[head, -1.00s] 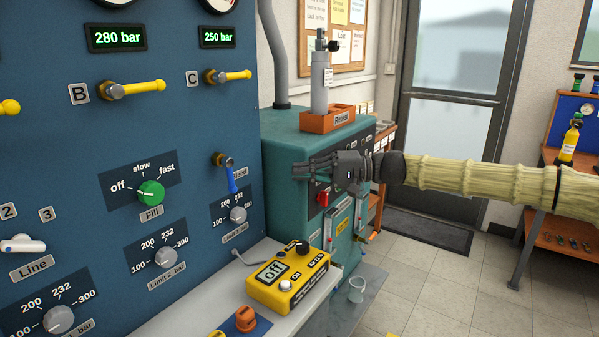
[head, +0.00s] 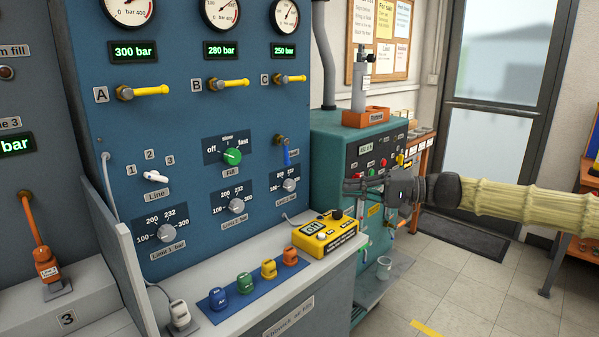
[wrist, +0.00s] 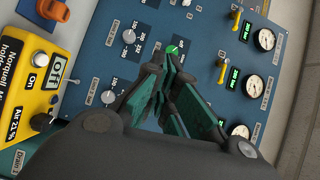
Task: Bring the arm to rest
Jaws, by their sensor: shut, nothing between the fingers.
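My gripper (head: 352,188) is shut and empty at the end of my arm, which reaches in from the right in the head view. It hangs in the air in front of the teal machine (head: 335,150), with no visible contact. In the wrist view my gripper's fingers (wrist: 168,62) are together and point toward the blue panel (wrist: 205,30). The green fill knob (wrist: 172,49) shows just beyond the fingertips there. In the head view the blue panel (head: 190,115) stands to the left of the gripper, clearly apart from it.
A yellow analyser (head: 324,232) sits on the grey bench below the gripper, beside a blue strip (head: 216,302) with several coloured caps. A grey cylinder (head: 359,85) stands in an orange tray on the teal machine. Open floor (head: 470,270) lies to the right.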

